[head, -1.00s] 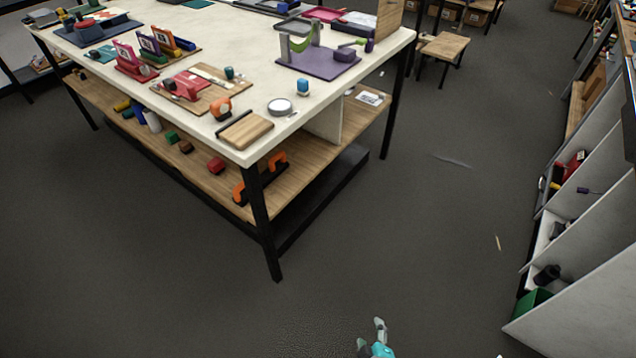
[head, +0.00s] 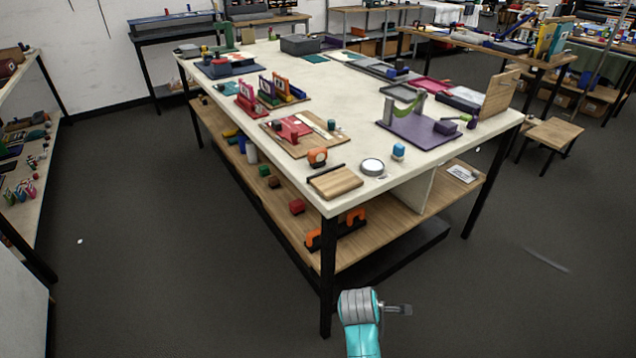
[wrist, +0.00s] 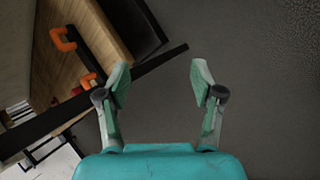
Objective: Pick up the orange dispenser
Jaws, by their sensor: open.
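A small orange dispenser-like thing (head: 317,156) stands on the white tabletop near its front corner, behind a wooden block. On the lower wooden shelf, two orange curved pieces (head: 355,217) are set on a black bar. I cannot tell which of these is the orange dispenser. The wrist view shows two orange pieces (wrist: 63,39) by a dark bar at upper left. My gripper (wrist: 160,77) is open and empty, its fingers spread over bare grey floor, apart from the orange pieces. In the head view, my gripper (head: 397,309) shows edge-on in front of the table.
The big table (head: 270,180) has a black front leg (head: 328,280) close to my arm. A wooden block (head: 335,183), a round grey-rimmed disc (head: 372,167) and a blue-and-white piece (head: 398,151) stand near the corner. Floor on both sides is mostly clear.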

